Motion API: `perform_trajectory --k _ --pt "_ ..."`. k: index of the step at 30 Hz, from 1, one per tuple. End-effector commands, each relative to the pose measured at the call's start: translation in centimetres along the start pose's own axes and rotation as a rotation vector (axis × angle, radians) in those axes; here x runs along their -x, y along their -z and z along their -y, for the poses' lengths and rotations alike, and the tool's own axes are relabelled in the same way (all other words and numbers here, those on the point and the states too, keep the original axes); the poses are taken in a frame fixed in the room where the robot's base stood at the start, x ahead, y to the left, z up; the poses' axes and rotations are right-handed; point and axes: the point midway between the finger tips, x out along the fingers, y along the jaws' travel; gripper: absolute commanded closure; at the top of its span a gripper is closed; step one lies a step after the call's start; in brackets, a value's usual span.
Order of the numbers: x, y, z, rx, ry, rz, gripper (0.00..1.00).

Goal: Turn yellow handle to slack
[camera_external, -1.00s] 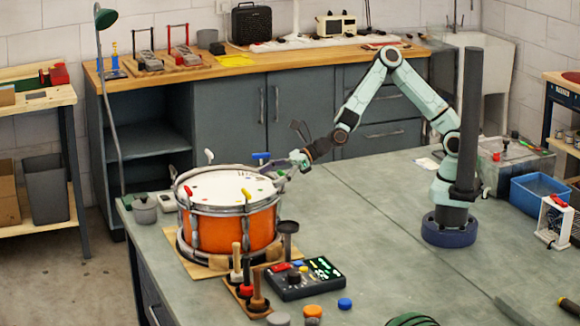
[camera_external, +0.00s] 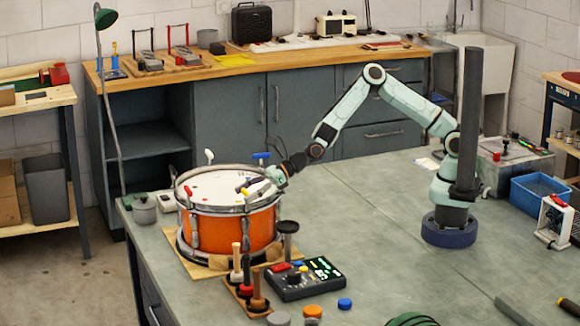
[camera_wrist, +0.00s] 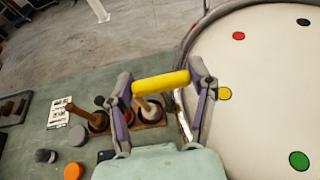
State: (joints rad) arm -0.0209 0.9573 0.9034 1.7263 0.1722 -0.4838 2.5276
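The yellow handle (camera_wrist: 161,84) is a short bar at the drum's rim, lying crosswise between my two fingers in the wrist view. My gripper (camera_wrist: 162,82) is open around it, with one finger near each end of the bar. I cannot tell whether the fingers touch it. The white drumhead (camera_wrist: 268,85) has red, black, yellow and green dots.
A red handle (camera_external: 189,191), a white handle (camera_external: 209,156) and a blue handle (camera_external: 261,156) stand around the rim. Mallets in a wooden rack (camera_external: 247,297) and a black control box (camera_external: 306,279) sit in front.

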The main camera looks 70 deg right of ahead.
Motion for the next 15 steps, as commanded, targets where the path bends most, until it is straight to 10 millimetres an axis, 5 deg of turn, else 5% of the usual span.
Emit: perform_trajectory --k 15 --pt "-0.04 0.02 0.15 0.019 -0.052 0.001 0.8"
